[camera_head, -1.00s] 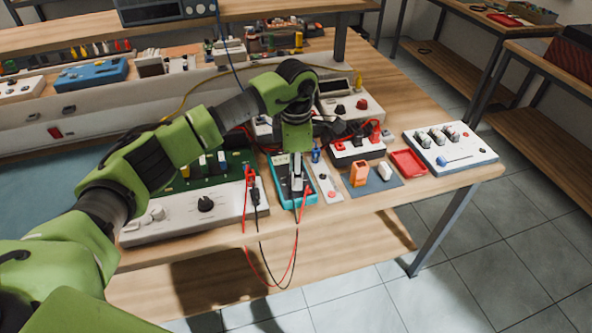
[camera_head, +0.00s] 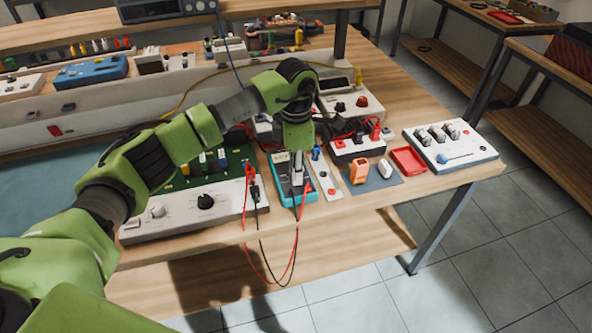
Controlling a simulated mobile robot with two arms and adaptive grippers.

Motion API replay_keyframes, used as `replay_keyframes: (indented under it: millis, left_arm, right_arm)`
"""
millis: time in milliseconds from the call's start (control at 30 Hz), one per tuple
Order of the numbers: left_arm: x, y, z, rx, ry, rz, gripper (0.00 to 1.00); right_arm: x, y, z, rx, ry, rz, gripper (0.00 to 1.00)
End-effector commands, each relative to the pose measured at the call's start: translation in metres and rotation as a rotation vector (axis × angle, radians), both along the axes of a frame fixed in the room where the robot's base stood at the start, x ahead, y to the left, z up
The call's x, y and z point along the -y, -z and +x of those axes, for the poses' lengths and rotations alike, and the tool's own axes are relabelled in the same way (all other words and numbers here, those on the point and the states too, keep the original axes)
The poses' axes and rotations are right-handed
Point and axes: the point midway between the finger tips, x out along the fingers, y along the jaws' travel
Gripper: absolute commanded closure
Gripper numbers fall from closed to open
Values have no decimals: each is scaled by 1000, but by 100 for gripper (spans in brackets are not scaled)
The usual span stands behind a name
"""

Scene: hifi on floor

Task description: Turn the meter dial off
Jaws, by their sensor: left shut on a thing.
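The meter (camera_head: 287,199) is a teal handheld multimeter lying on the wooden bench near its front edge. My left gripper (camera_head: 296,183) points down over the middle of the meter, shut on the meter's dial. The gripper hides the dial, so I cannot tell which way it points. Red and black test leads (camera_head: 249,199) hang over the bench edge beside the meter. My right gripper is not in view.
A white box with a black knob (camera_head: 205,201) stands left of the meter. A narrow white switch strip (camera_head: 325,177), an orange block (camera_head: 359,173), a red tray (camera_head: 408,160) and a white switch panel (camera_head: 450,145) lie to the right.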

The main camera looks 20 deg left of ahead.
Motion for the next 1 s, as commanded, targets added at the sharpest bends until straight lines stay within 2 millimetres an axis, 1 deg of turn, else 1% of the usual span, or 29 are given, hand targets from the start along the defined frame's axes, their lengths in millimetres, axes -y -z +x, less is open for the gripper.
replay_keyframes:
  millis: [267,1000]
  left_arm:
    - [-1,0,1,3,-213,-1,100]
    - [-2,-1,2,3,-916,-1,100]
  right_arm:
    - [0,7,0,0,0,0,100]
    - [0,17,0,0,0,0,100]
